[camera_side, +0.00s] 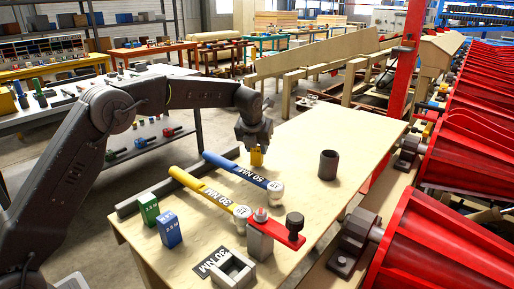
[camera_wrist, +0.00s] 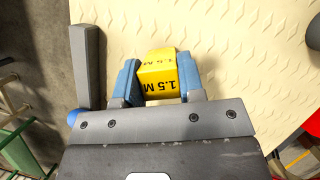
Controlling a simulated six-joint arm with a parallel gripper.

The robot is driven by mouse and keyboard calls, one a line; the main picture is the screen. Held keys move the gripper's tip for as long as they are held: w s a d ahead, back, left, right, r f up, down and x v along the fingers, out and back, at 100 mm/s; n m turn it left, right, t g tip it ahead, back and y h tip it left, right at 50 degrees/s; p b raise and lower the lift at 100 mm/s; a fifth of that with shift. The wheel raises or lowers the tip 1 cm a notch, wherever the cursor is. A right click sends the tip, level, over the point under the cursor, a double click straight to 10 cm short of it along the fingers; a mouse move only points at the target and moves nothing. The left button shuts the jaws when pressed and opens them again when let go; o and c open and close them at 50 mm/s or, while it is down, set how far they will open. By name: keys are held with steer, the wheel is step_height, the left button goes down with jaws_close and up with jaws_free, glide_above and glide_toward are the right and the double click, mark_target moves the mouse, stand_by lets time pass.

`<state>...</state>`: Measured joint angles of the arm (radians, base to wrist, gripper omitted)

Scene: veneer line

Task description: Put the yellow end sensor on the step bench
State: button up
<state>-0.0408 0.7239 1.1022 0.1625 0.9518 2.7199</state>
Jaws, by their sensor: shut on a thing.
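The yellow end sensor (camera_side: 257,158) is a small yellow block with "1.5 M" printed on it, as the wrist view (camera_wrist: 157,75) shows. My gripper (camera_side: 255,148) is shut on it, with blue fingers (camera_wrist: 158,84) on its two sides. The sensor is at the far part of a pale wood-topped bench (camera_side: 330,130), beyond the blue wrench. I cannot tell whether its underside touches the top. No label marks a step bench; this wood top also shows in the wrist view (camera_wrist: 240,60).
A blue 50 NM wrench (camera_side: 232,168) and a yellow 30 NM wrench (camera_side: 205,190) lie nearer. A dark cylinder (camera_side: 328,165) stands right. Green (camera_side: 148,209) and blue (camera_side: 169,229) blocks stand front left. A red-armed fixture (camera_side: 275,232) is in front. The far right top is clear.

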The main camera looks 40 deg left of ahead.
steer(key=shift+f, duration=0.25)
steer(key=shift+f, duration=0.1)
steer(key=o, duration=0.9)
steer(key=shift+o, duration=0.2)
